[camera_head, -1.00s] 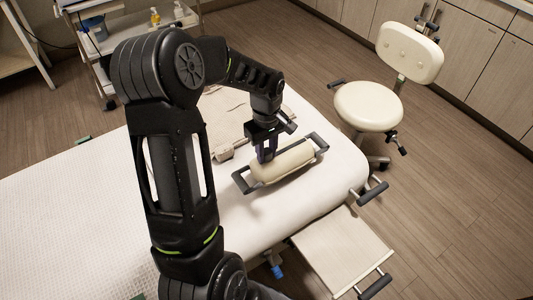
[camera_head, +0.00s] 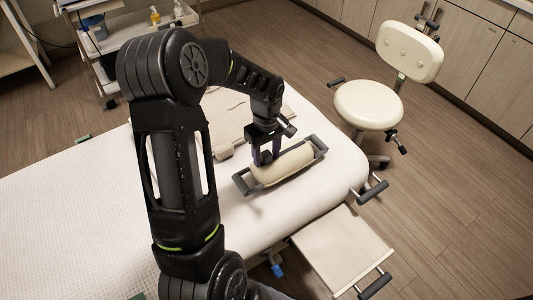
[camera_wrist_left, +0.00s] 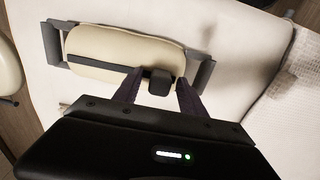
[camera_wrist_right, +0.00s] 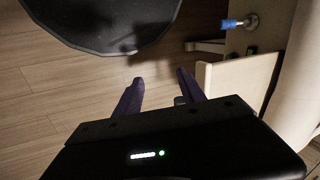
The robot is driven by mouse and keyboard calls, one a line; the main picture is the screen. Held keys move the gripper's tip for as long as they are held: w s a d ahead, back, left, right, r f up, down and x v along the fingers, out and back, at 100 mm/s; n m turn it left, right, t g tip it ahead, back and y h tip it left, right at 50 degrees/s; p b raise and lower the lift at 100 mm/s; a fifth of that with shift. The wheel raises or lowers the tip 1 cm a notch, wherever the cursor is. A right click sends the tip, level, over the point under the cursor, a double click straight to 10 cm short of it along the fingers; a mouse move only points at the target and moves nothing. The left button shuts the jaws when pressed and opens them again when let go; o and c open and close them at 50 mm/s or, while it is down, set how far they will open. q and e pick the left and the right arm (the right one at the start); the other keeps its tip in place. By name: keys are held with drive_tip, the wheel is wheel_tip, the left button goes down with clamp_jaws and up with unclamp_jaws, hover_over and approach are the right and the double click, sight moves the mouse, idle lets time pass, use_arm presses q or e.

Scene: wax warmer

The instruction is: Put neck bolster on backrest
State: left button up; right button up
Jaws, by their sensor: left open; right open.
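The cream neck bolster (camera_head: 283,163) lies on the near right end of the white-covered bed, whose backrest section I cannot mark off clearly. It sits in a dark bracket with grey handles at both ends; it also shows in the left wrist view (camera_wrist_left: 110,48). My left gripper (camera_head: 266,157) is open at the bolster's left part. In the left wrist view, its two fingers (camera_wrist_left: 160,90) are spread at the bolster's edge, with a dark block (camera_wrist_left: 160,82) between them. My right gripper (camera_wrist_right: 160,78) is open and empty, above the floor, in the right wrist view.
A small cream roll (camera_head: 224,151) and a beige towel (camera_head: 235,112) lie on the bed. A flat extension (camera_head: 343,250) juts out from its near side. A cream stool (camera_head: 369,106) stands at right, a trolley (camera_head: 130,45) at back left.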

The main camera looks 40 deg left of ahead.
use_arm(q)
drive_tip(key=shift+r, duration=0.1)
wheel_tip(320, 180, up, 12)
idle(0.5)
drive_tip(key=shift+s, duration=0.1)
idle(0.7)
